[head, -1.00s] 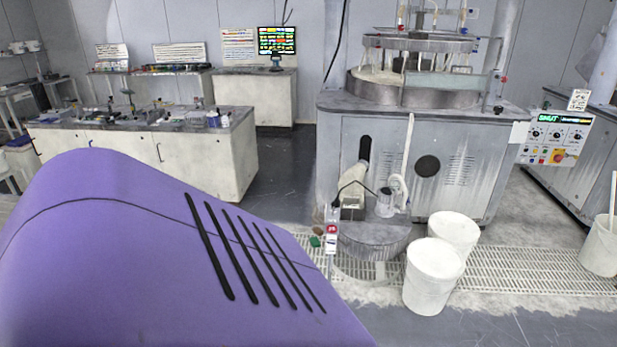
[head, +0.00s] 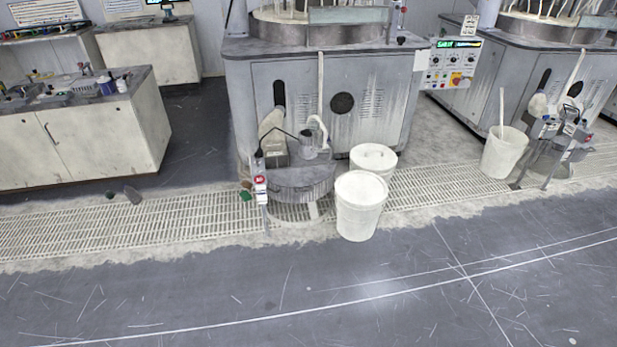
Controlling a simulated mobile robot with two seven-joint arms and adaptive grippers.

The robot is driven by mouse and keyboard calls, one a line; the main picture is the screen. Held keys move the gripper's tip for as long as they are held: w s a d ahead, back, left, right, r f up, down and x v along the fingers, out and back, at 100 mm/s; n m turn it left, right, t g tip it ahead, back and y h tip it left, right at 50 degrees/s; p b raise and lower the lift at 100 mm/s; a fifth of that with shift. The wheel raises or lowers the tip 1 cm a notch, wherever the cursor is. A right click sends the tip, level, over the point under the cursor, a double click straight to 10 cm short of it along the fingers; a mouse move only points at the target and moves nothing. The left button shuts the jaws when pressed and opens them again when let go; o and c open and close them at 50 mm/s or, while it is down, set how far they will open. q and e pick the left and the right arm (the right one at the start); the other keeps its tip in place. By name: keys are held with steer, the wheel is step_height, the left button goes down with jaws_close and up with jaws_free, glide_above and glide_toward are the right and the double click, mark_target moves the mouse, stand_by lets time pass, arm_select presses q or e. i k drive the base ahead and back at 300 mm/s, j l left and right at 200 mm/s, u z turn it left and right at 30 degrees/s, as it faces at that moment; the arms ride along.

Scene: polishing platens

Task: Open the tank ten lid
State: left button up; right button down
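A round dark grey tank (head: 303,190) stands at the foot of the left polishing machine, over the floor grating. A small tag with a red mark (head: 260,182) is on a post at its left; its number is too small to read. The tank's top (head: 300,170) looks covered, with a pump-like unit and a small metal can (head: 309,146) on it. I cannot tell whether this is tank ten. Neither of my grippers is in view.
Two white buckets, one in front (head: 359,208) and one behind (head: 373,158), stand right of the tank. Another white bucket (head: 502,154) is farther right, near a second machine (head: 530,75). A cabinet bench (head: 80,135) is at left. The foreground floor (head: 300,290) is clear.

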mark_target(297, 176)
steer(key=i+j, duration=0.25)
steer(key=i, duration=0.2)
steer(key=i+j+z, duration=0.1)
steer(key=i+j, duration=0.15)
steer(key=i, duration=0.2)
steer(key=i+j, duration=0.3)
steer(key=i, duration=0.15)
steer(key=i+z, duration=0.1)
steer(key=i, duration=0.7)
